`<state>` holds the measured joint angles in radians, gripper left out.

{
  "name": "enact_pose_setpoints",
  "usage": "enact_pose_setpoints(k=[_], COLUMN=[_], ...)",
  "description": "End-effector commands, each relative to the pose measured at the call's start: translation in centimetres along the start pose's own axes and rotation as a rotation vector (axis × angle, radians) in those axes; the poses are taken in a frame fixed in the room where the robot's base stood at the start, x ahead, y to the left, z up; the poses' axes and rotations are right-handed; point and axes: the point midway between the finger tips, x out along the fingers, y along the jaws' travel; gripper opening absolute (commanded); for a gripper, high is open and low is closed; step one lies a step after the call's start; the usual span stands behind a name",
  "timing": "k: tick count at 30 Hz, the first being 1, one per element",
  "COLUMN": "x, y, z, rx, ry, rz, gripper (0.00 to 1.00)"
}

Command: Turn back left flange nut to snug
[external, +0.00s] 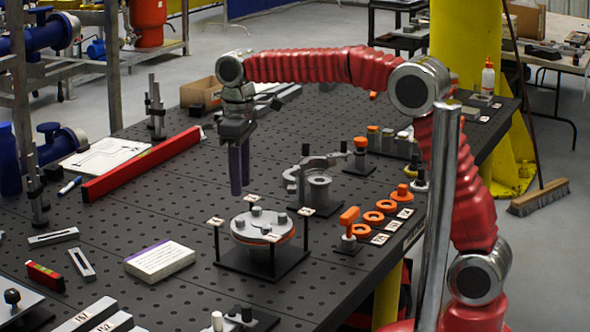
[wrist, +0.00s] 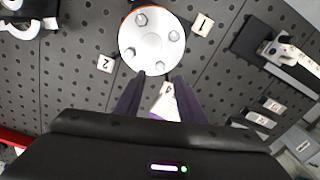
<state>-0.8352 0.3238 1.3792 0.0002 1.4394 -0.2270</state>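A round grey flange (external: 250,228) with an orange edge sits on a dark square base, with several hex nuts on its top. In the external view one nut is at the back (external: 256,210) and one at the left (external: 240,222); I cannot tell which is called back left. The wrist view shows the flange (wrist: 149,44) from above with its nuts. My gripper (external: 237,192) points down, above and behind the flange's left side, clear of the nuts. Its two dark fingers (wrist: 158,77) are apart with nothing between them. Nut tightness cannot be seen.
Numbered tags (external: 216,222) stand on thin posts around the flange. A grey clamp fixture (external: 318,190) stands behind it at right, an orange-handled tool (external: 348,222) to its right. A white block (external: 160,260) and a long red level (external: 140,165) lie left. Perforated table between is clear.

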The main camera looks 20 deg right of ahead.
Motion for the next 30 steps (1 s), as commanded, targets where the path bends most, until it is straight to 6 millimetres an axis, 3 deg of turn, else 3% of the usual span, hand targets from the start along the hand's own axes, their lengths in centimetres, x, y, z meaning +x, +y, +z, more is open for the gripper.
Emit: enact_pose_setpoints(k=[15,28,30], x=[7.6,8.6,8.6], y=[0.0,0.0,0.0], z=[0.1,0.0,0.0], rx=[0.001,0.001,0.001], ry=[-0.003,0.000,0.000], rz=[-0.001,0.000,0.000], gripper=[0.36,0.36,0.32])
